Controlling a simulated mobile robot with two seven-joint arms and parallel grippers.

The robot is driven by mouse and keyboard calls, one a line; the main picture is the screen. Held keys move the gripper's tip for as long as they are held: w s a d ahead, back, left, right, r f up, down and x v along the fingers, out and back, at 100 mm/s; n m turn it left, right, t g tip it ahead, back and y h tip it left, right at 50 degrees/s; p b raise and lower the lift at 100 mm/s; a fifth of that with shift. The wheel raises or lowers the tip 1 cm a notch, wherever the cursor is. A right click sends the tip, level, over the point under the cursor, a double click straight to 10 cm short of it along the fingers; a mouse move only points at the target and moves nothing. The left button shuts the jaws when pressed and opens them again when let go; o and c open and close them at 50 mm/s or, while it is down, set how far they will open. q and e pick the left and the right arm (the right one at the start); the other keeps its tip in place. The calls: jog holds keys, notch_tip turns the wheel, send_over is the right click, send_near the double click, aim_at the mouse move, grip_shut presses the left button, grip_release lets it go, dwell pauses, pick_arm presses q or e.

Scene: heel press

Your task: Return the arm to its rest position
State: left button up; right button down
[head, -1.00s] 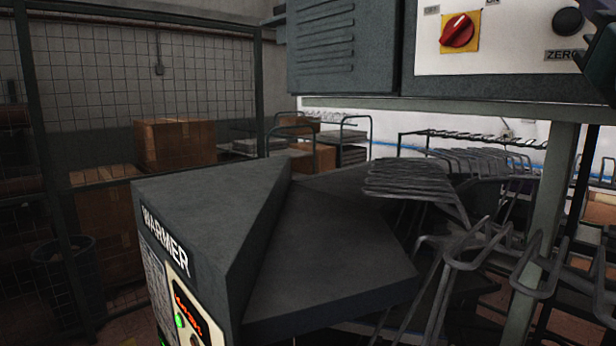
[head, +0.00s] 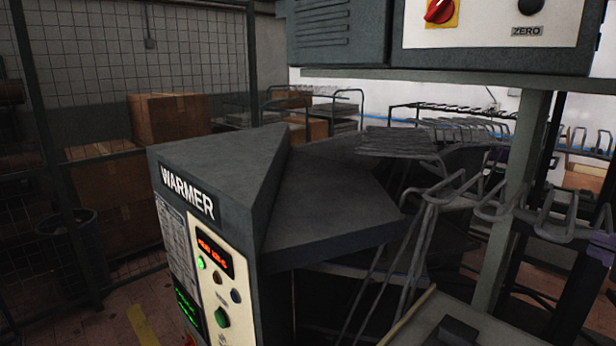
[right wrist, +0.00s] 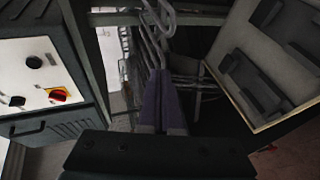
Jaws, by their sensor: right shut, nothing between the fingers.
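My right gripper (right wrist: 160,98) shows in the right wrist view with its two purple fingers together and nothing between them. In the head view only a small purple part of it (head: 601,250) shows at the right edge, beside a dark post-like shape. The wire rack hooks (right wrist: 150,30) are in line beyond the fingertips in the wrist view; I cannot tell how far off they are. My left gripper is not in view.
The dark warmer (head: 225,205) stands at the middle left. A grey wire rack (head: 440,185) is right of it. A control box with a red knob (head: 440,10) hangs above. A tray with dark blocks (right wrist: 270,60) is at the wrist view's right.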

jog(key=s+a+f+m+g+y, duration=0.3)
jog(key=s+a+f+m+g, duration=0.1)
jog(key=s+f, duration=0.25)
jog(key=s+a+f+m+g+y, duration=0.35)
jog(key=s+a+f, duration=0.2)
jog(key=s, duration=0.25)
jog(key=s+a+m+g+p, duration=0.1)
jog(key=s+a+m+p, duration=0.1)
jog(key=s, duration=0.2)
notch_tip(320, 180, up, 12)
jog(key=p, duration=1.1)
jog(key=shift+w+d+f, duration=0.15)
jog(key=shift+w+d, duration=0.15)
jog(key=shift+d, duration=0.05)
